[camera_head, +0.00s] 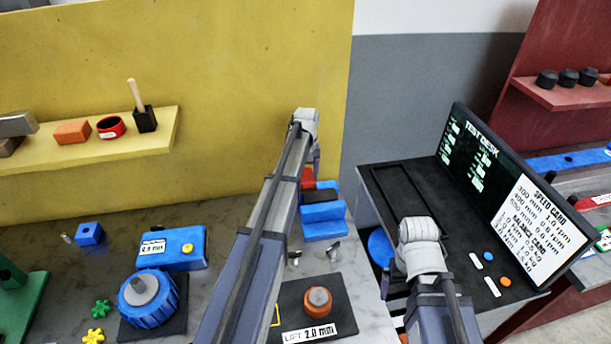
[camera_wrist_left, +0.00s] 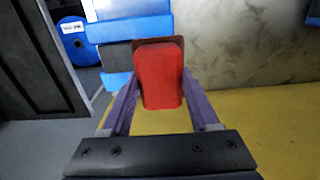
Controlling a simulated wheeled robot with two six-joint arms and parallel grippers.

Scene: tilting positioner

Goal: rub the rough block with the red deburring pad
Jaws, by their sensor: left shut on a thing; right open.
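The red deburring pad (camera_wrist_left: 159,76) is between the purple fingers of my left gripper (camera_wrist_left: 160,100), which is shut on it. In the head view the pad (camera_head: 307,179) shows just right of my left arm, above a blue fixture (camera_head: 323,229). My right gripper (camera_head: 393,283) is open, mostly hidden beside my right wrist.
A yellow shelf (camera_head: 100,152) at the left holds an orange block (camera_head: 72,132), a red ring and a black holder. A blue rotary unit (camera_head: 150,305) and a dark plate with an orange knob (camera_head: 318,299) stand on the bench. The test desk (camera_head: 425,205) is at right.

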